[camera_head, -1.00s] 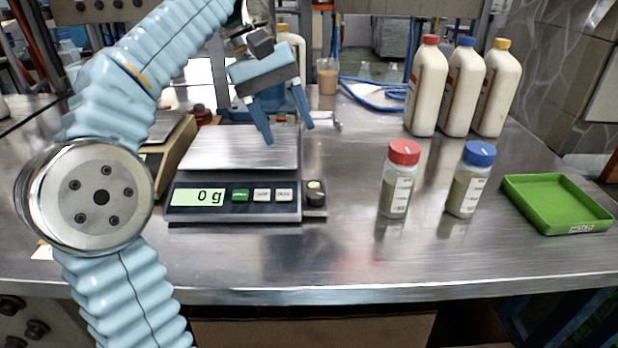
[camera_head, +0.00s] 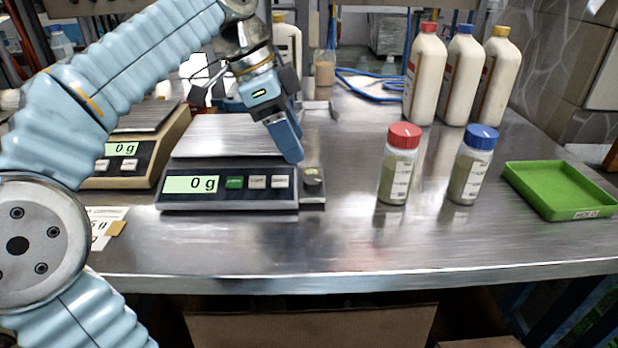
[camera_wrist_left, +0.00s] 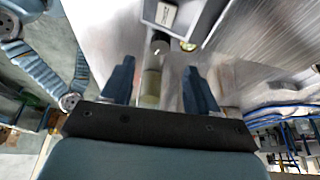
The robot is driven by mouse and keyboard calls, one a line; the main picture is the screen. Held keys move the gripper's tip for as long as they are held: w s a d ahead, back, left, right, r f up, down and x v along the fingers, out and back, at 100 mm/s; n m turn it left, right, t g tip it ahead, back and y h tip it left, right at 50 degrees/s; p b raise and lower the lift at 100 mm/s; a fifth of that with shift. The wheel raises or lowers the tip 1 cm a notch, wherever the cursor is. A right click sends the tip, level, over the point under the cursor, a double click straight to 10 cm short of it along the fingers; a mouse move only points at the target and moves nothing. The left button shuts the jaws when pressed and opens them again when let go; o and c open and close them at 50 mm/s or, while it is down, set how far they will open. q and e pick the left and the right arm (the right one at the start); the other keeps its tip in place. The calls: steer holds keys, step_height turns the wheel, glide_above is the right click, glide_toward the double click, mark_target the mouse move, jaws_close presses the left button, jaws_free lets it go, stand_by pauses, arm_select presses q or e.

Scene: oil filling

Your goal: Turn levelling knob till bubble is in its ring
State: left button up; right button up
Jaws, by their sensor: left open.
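The dark levelling knob (camera_head: 313,187) sits at the front right corner of the front scale (camera_head: 225,200), whose display reads 0 g. In the left wrist view the knob (camera_wrist_left: 159,42) lies just beyond the fingertips, between their lines, with the small yellowish round bubble level (camera_wrist_left: 188,45) beside it. The bubble is too small to place in its ring. My left gripper (camera_head: 290,143) is open and empty above and just behind the knob, pointing down. Its two fingers are spread in the wrist view (camera_wrist_left: 160,68). My right gripper is not seen.
A second scale (camera_head: 135,165) stands to the left. A red-capped jar (camera_head: 399,170) and a blue-capped jar (camera_head: 470,170) stand right of the knob, then a green tray (camera_head: 560,190). Several white bottles (camera_head: 427,80) stand behind. The bench front is clear.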

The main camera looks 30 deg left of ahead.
mark_target(312, 179)
arm_select(q)
steer(key=b+x, duration=0.1)
steer(key=x, duration=0.6)
steer(key=shift+w+d+f, duration=0.15)
steer(key=shift+d+f, duration=0.05)
steer(key=shift+f, duration=0.15)
steer(key=c, duration=1)
steer(key=shift+c, duration=0.2)
steer(key=shift+m, duration=0.3)
steer(key=shift+r+m+g+p, duration=0.1)
steer(key=shift+m+g+p, duration=0.35)
steer(key=shift+m, duration=0.35)
steer(key=shift+w+m+g+h+p, duration=0.1)
steer(key=shift+m+g+h+p, duration=0.2)
steer(key=shift+m, duration=0.6)
steer(key=shift+m+g+h+p, duration=0.25)
steer(key=shift+m+p, duration=0.15)
steer(key=shift+m, duration=0.5)
